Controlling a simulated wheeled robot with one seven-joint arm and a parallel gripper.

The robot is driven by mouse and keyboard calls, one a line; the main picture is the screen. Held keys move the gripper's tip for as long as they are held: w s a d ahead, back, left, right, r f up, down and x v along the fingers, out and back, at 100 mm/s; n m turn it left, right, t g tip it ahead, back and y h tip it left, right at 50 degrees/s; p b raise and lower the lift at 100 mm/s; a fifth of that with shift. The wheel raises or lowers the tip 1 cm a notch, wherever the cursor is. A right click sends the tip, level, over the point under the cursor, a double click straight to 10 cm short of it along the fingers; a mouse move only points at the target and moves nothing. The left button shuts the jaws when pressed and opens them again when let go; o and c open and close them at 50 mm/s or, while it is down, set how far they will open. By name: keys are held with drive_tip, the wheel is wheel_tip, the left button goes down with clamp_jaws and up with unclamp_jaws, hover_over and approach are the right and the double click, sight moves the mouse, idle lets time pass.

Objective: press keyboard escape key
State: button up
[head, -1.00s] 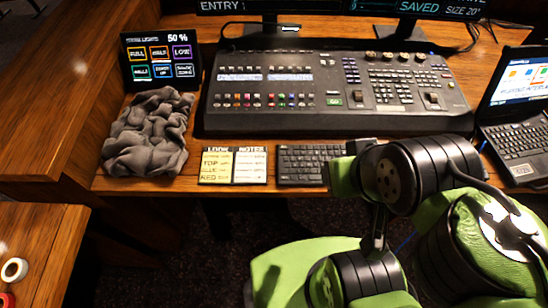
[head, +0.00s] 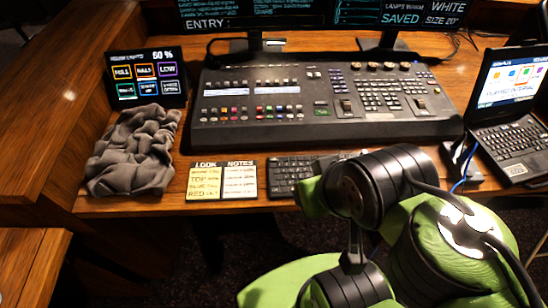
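A small black keyboard (head: 286,174) lies at the front edge of the desk in the head view, between the note cards and my arm. Its left part shows; my green and black arm covers much of its right part. The key labels are too small to read, so I cannot pick out the escape key. My gripper is not visible; only the arm links show, in front of and over the right side of the keyboard.
A large mixing console (head: 330,105) stands behind the keyboard. Note cards (head: 222,180), a crumpled grey cloth (head: 135,150) and a small touch screen (head: 146,77) are to the left. A laptop (head: 512,115) and a small black box with a blue cable (head: 461,160) are to the right.

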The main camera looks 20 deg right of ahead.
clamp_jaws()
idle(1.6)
